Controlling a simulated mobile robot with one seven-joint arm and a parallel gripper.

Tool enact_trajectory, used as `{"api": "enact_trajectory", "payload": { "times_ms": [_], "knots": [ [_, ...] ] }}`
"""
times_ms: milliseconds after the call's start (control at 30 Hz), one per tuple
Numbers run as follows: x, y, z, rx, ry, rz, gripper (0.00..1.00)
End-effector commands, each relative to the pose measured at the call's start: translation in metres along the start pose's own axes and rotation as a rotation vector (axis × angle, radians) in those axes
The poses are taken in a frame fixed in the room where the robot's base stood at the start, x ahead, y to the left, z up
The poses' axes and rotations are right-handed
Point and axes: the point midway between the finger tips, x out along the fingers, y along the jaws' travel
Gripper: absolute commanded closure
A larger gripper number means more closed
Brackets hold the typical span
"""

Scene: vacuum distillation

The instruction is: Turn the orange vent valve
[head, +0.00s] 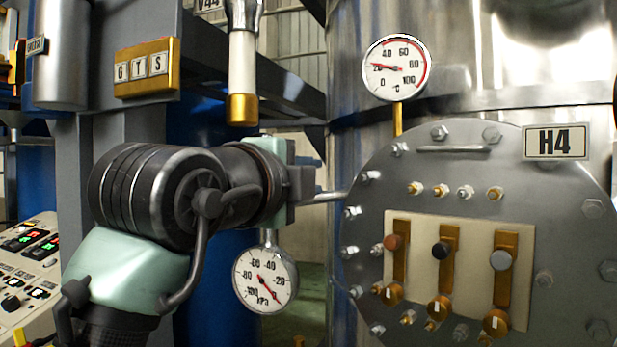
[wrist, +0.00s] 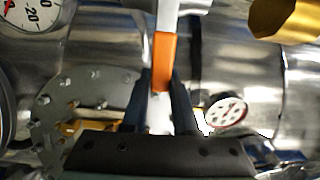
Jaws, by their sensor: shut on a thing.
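The orange vent valve handle (wrist: 163,62) shows in the wrist view as an orange sleeve on the end of a pale lever. My gripper (wrist: 161,75) has one dark finger on each side of the sleeve's lower part and is shut on it. In the head view my arm's wrist reaches right toward the steel vessel. I cannot make out the orange handle there, and my fingers are not clear.
A round bolted flange (head: 575,250) with an H4 label (head: 556,143) and several small valves is on the right. A temperature gauge (head: 397,68) is above it. A pressure gauge (head: 265,279) hangs below my wrist. A white-and-gold cylinder (head: 242,70) hangs above.

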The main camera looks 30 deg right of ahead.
Motion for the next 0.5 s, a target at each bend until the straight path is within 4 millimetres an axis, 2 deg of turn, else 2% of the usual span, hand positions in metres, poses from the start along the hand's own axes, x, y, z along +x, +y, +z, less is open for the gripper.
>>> {"api": "enact_trajectory", "payload": {
  "times_ms": [400, 433, 500],
  "knots": [
    [0.0005, 0.0029, -0.0004, 0.014, 0.000, 0.007, 1.00],
    [0.0006, 0.0030, -0.0004, 0.014, 0.000, 0.007, 0.67],
    [0.0005, 0.0030, -0.0003, 0.013, 0.000, 0.007, 0.55]
  ]
}}
